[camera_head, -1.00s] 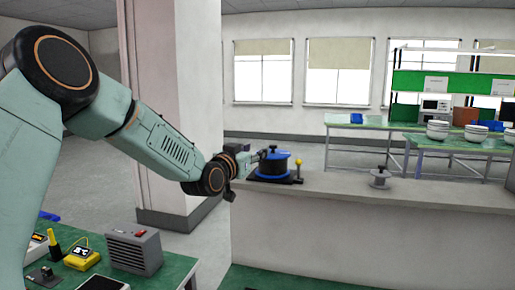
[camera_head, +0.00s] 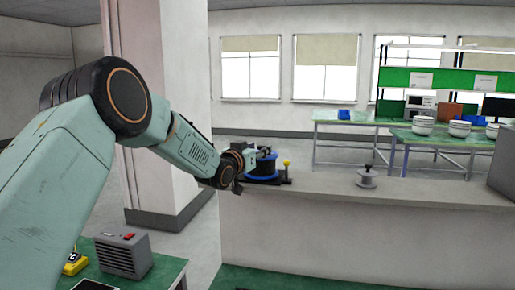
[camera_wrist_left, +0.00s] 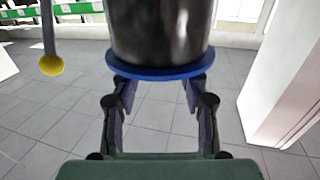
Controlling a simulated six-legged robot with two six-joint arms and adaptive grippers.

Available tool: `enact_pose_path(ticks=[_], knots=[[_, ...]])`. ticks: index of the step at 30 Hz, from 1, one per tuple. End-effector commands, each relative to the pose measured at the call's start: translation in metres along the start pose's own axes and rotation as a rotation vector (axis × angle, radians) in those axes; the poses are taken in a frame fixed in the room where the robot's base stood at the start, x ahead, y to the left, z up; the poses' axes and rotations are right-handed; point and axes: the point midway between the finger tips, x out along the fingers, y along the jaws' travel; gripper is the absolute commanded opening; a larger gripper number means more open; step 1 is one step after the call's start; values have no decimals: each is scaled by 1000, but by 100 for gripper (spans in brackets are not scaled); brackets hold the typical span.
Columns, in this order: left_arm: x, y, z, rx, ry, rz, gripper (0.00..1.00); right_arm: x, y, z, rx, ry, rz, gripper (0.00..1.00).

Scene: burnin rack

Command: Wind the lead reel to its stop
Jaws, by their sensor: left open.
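The lead reel (camera_head: 263,168), a black drum with a blue flange, sits on a dark base on the pale counter in the head view. A yellow ball (camera_head: 286,162) tops a thin post at its right. My left gripper (camera_head: 249,159) is at the reel's left side. In the left wrist view my open fingers (camera_wrist_left: 158,88) point at the blue flange (camera_wrist_left: 160,72) of the black drum (camera_wrist_left: 160,30), one finger towards each side, with nothing held. Contact cannot be told. The yellow ball (camera_wrist_left: 51,65) shows at left there. My right gripper is not in view.
A small grey spool (camera_head: 366,178) stands on the counter (camera_head: 330,192) to the right, with clear surface between. A grey box (camera_head: 503,176) is at the far right. A white pillar (camera_head: 165,110) rises behind my arm. A grey unit (camera_head: 124,254) sits on the near green bench.

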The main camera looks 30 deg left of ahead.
Motion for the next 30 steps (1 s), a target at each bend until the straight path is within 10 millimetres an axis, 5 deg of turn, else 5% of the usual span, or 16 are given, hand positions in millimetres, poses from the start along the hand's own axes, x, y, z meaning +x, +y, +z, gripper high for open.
enact_pose_path(ticks=[11, 26, 30], knots=[[3, -1, 0, -1, 0, 0, 44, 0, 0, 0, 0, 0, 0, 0], [3, -1, 0, 0, 1, 0, 2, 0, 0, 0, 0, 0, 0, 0], [3, -1, 0, 0, 1, 0, 0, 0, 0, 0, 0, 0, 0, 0]])
